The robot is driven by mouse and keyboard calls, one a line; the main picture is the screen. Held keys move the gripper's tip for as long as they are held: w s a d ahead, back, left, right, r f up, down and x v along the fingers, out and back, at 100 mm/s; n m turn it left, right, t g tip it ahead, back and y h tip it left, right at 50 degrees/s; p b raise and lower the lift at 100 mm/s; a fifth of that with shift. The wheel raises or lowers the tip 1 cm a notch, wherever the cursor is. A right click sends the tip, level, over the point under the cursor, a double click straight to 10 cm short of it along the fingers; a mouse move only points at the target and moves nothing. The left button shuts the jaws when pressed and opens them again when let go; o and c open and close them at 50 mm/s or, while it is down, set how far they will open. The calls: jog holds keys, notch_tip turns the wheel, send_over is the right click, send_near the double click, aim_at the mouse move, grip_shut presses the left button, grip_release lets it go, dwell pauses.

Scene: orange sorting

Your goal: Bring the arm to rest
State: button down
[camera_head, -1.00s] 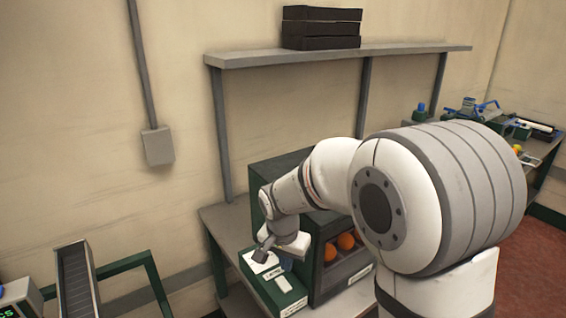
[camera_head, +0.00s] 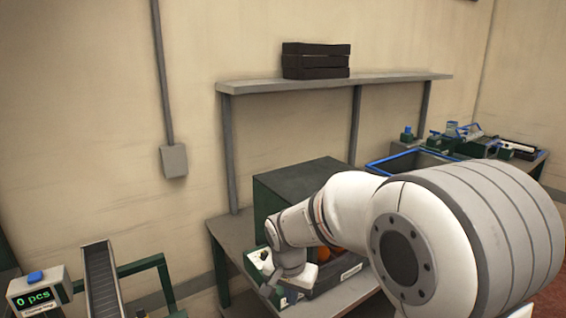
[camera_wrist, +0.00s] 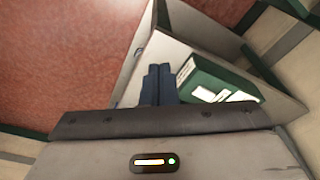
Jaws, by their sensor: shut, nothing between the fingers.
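My gripper (camera_head: 272,284) hangs at the end of my white arm in the head view, low in front of the grey table and beside the dark green box. In the wrist view its two dark blue fingers (camera_wrist: 158,72) are together with nothing between them. A dark green box (camera_head: 295,183) stands on the table, partly hidden by my arm. A bit of orange fruit (camera_head: 325,249) shows behind the arm. In the wrist view a green unit with white labels (camera_wrist: 218,84) lies beyond the fingers.
The grey table (camera_head: 228,232) stands under a wall shelf (camera_head: 330,82) bearing black crates (camera_head: 315,60). A conveyor (camera_head: 101,280) and a counter reading "0 pcs" (camera_head: 37,297) are at left. A blue-rimmed bin (camera_head: 405,160) is at back right. Red floor (camera_wrist: 70,60) fills the wrist view's left.

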jog(key=s+d+r+n, duration=0.2)
jog(key=s+d, duration=0.4)
jog(key=s, duration=0.3)
jog(key=s+d+r+n+t, duration=0.1)
jog(key=s+d+r+n, duration=0.1)
jog(key=s+d+r, duration=0.2)
jog(key=s+d, duration=0.3)
jog(key=s, duration=0.2)
jog(key=shift+r+n+y, duration=0.4)
jog(key=shift+d, duration=0.1)
